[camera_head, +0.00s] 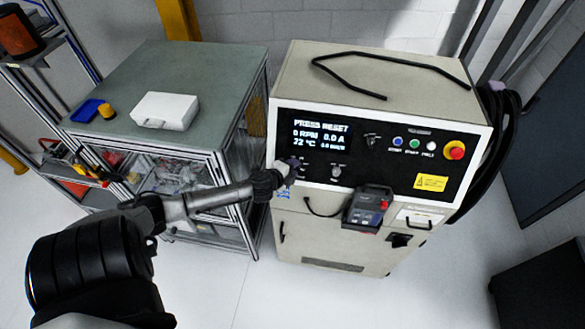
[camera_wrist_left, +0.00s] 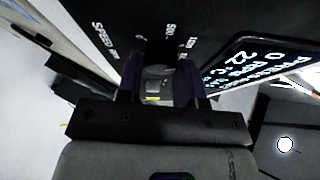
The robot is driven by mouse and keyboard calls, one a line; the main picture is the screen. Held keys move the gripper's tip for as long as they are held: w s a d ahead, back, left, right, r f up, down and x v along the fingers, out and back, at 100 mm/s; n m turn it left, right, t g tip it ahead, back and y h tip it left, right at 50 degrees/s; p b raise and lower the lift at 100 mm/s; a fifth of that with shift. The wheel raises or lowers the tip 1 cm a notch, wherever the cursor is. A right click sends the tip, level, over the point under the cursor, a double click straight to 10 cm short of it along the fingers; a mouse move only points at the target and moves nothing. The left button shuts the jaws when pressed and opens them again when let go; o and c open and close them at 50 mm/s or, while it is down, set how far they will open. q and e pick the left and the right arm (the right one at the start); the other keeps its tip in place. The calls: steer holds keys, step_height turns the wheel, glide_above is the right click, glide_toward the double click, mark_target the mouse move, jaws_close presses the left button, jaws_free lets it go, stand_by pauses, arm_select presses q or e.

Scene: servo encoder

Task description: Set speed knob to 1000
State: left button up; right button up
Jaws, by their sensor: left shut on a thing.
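The control cabinet (camera_head: 345,228) stands at centre right with a black front panel. Its display (camera_head: 320,134) reads "PRESS RESET", 0 RPM, 8.0 A and 22 °C. My left gripper (camera_head: 291,170) is at the panel's lower left corner, below the display. In the left wrist view my left gripper (camera_wrist_left: 160,85) is shut on the speed knob (camera_wrist_left: 156,84), a grey knob between its two dark fingers. The marks "SPEED" and "500" show beside it; the other scale marks are partly hidden and hard to read. My right gripper is not in view.
A second knob (camera_head: 336,171) sits right of my gripper. Buttons (camera_head: 413,142) and a red emergency stop (camera_head: 454,150) are at the panel's right. A handheld device (camera_head: 368,206) hangs below the panel. A framed bench (camera_head: 205,70) with a white case (camera_head: 165,110) stands left.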

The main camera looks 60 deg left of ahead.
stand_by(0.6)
arm_select(q)
steer(key=o, duration=0.9)
steer(key=shift+s, duration=0.1)
steer(key=shift+b+v, duration=1.05)
steer(key=shift+v, duration=5.75)
steer(key=shift+r, duration=0.1)
